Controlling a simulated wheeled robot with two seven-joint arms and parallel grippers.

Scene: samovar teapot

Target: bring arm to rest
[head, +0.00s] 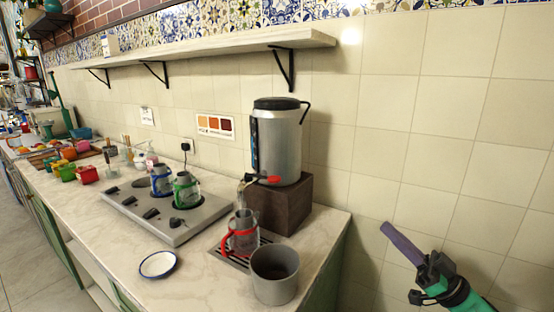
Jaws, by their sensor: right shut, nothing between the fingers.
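My right gripper (386,228) is at the lower right of the head view, in front of the tiled wall and clear of the counter's right end. Its long purple-grey fingers lie together and point up and to the left, with nothing between them. The black wrist and green arm link behind it run off the bottom edge. My left gripper is out of view. The silver samovar (281,150) with a black lid stands on a dark block (293,205). A red-handled glass holder (241,236) is under its tap. A grey pot (274,277) stands in front.
The counter (120,225) runs off to the left. On it are a hob (160,228) with a blue-handled (161,180) and a green-handled holder (186,192), a small white dish (158,264), and colourful boxes (87,174). A shelf (220,47) hangs above. Open space lies right of the counter.

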